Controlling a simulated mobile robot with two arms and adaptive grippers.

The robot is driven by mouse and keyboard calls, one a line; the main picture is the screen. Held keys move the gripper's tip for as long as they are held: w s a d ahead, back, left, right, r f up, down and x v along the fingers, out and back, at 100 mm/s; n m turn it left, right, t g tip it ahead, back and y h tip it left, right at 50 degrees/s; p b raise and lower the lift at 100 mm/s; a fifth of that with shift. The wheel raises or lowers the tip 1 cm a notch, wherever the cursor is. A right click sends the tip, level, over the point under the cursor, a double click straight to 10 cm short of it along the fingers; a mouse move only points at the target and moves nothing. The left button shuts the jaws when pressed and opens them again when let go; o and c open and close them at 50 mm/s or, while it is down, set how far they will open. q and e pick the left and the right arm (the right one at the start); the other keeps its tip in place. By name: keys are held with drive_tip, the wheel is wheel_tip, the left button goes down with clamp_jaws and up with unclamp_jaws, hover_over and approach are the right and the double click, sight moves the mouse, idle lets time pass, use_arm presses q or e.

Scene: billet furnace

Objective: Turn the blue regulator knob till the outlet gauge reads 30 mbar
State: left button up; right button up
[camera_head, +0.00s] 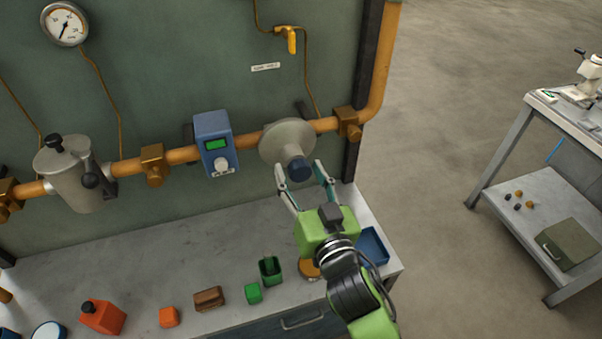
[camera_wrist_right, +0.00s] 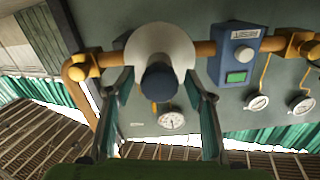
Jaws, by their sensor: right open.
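The blue regulator knob (camera_head: 299,169) sits on the front of the grey round regulator (camera_head: 281,139) on the orange pipe. My right gripper (camera_head: 302,173) is open, with its fingers reaching up on either side of the knob. In the right wrist view the dark blue knob (camera_wrist_right: 159,82) lies between the two spread fingers (camera_wrist_right: 163,85), and I see gaps beside it. A white gauge (camera_wrist_right: 171,120) shows beyond the knob there; its reading is too small to tell. Another gauge (camera_head: 65,24) is at the upper left of the head view. My left gripper is not in view.
A blue meter box (camera_head: 214,143) with a green display is left of the regulator. A yellow valve handle (camera_head: 291,40) hangs above. The bench (camera_head: 147,288) below holds a red can (camera_head: 103,317), a green container (camera_head: 270,269) and a blue tray (camera_head: 372,248).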

drive_tip(key=c, duration=1.1)
drive_tip(key=shift+m, duration=1.1)
drive_tip(key=o, duration=1.1)
drive_tip(key=shift+s, duration=0.1)
drive_tip(key=v, duration=1.2)
